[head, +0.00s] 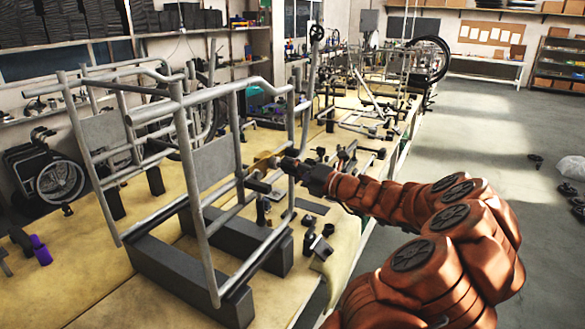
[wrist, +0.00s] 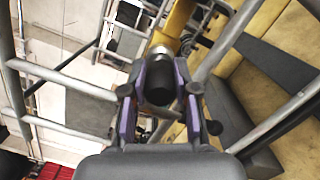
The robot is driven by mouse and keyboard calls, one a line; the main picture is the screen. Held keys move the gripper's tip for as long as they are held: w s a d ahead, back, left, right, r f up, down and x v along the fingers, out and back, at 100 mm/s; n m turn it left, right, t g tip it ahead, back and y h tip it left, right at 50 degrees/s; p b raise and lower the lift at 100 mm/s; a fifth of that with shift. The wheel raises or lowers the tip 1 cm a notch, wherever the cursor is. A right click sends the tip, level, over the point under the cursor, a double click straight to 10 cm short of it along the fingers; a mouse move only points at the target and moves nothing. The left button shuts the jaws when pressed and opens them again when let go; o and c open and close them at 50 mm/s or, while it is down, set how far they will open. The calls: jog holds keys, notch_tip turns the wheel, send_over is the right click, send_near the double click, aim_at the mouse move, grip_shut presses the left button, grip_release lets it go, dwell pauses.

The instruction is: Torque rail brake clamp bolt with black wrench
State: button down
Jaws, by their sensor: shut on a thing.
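My gripper (head: 287,165) reaches in from the right to the lower rail of the grey tubular wheelchair frame (head: 225,165). In the wrist view its purple-padded fingers are shut on a black cylindrical piece, taken as the black wrench (wrist: 157,85). A silver collar (wrist: 160,48) and a yellow part (wrist: 179,22) lie just beyond it, close to the frame tubes. I cannot tell whether the wrench touches them. The rail brake clamp bolt cannot be made out; it is small or hidden behind the held piece.
The frame stands on dark blocks (head: 190,282) on a yellow-topped bench (head: 95,285). Small dark fixtures (head: 318,243) stand on the bench below my gripper. A purple-and-black item (head: 40,250) is at the left. More wheelchair parts stand behind. Open floor (head: 470,150) lies to the right.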

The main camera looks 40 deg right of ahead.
jog(key=shift+m, duration=0.7)
jog(key=shift+m, duration=1.1)
jog(key=shift+n, duration=0.5)
jog(key=shift+d+v, duration=0.1)
jog(key=shift+v, duration=1.1)
jog(key=shift+d+v, duration=0.15)
jog(key=shift+v, duration=1.1)
